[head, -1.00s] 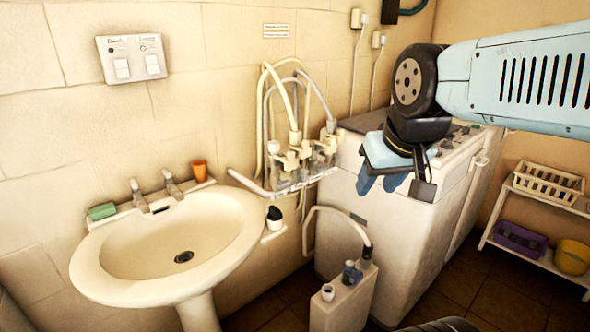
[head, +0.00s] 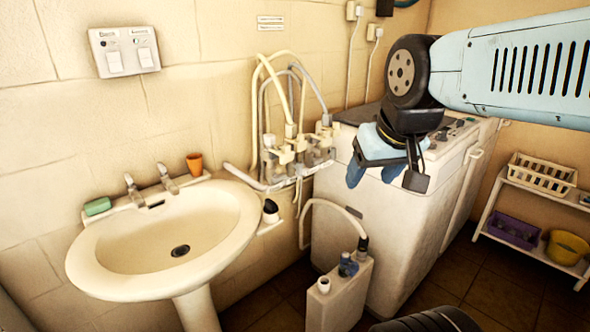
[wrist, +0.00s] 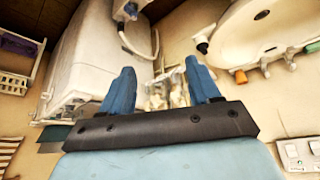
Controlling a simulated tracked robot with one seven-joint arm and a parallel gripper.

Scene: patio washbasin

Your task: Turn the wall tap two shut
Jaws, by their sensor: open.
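A cluster of wall taps (head: 296,154) with pale and grey hoses sits low on the tiled wall, right of the washbasin. Several white taps stand side by side, and I cannot tell which is tap two or how its handle is turned. In the wrist view the taps (wrist: 166,94) show between and beyond my fingers, small and blurred. My gripper (wrist: 160,72) is open and empty, its two blue fingers apart. In the head view my gripper (head: 375,174) hangs in front of the white washing machine, right of the taps and apart from them.
The washbasin (head: 95,262) with two taps stands at left, an orange cup (head: 194,164) and green soap (head: 97,206) on its rim. The washing machine (head: 348,235) is at right. A white canister (head: 335,300) with a hose stands on the floor before it.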

